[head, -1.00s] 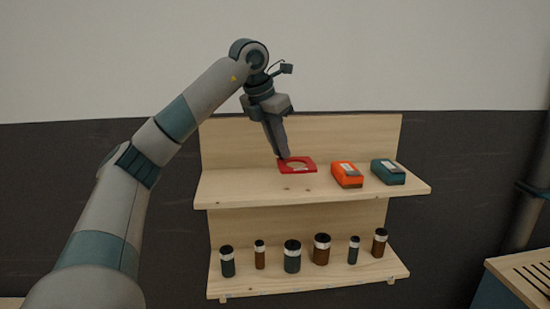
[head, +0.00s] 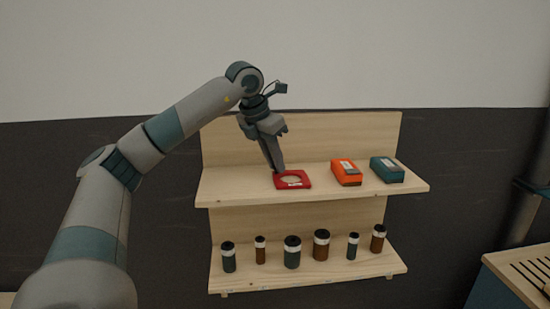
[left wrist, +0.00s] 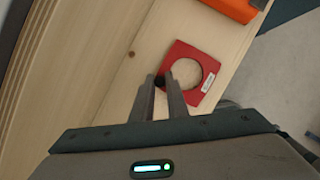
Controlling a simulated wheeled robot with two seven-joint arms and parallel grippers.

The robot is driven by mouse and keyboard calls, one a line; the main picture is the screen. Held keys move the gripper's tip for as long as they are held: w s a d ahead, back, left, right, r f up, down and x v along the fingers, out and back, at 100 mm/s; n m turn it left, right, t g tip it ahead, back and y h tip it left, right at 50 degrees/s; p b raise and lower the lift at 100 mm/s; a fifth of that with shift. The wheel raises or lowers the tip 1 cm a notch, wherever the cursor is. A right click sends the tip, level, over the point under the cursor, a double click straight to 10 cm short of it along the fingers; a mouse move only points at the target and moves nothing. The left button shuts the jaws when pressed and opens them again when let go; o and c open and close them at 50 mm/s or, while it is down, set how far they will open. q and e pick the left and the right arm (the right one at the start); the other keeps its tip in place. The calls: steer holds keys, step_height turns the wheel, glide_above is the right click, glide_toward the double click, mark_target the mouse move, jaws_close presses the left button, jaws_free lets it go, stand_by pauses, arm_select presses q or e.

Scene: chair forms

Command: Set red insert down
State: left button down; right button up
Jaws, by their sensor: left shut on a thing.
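The red insert (head: 303,183) is a flat square plate with a round hole and a small white label. It is at the upper wooden shelf (head: 240,188), left of the orange box; I cannot tell whether it rests on the wood or is just above it. My left gripper (head: 279,172) comes down from above and is shut on the insert's rim at its back left side. In the left wrist view the red insert (left wrist: 207,67) shows beyond the fingertips (left wrist: 166,80), which cover part of its edge. My right gripper is not in view.
An orange box (head: 346,173) and a teal box (head: 387,170) stand to the right on the upper shelf. Several dark and brown jars (head: 292,252) line the lower shelf. A slatted wooden top (head: 525,268) is at the far right. The upper shelf's left part is bare.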

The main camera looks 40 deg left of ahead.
arm_select(q)
steer(key=shift+f, duration=0.2)
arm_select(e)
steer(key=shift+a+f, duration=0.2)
arm_select(q)
steer(key=c, duration=1.7)
jaws_free()
steer(key=shift+c, duration=0.2)
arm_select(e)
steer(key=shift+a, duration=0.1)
arm_select(q)
steer(key=shift+r, duration=0.2)
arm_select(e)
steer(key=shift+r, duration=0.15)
arm_select(q)
steer(key=shift+r, duration=0.1)
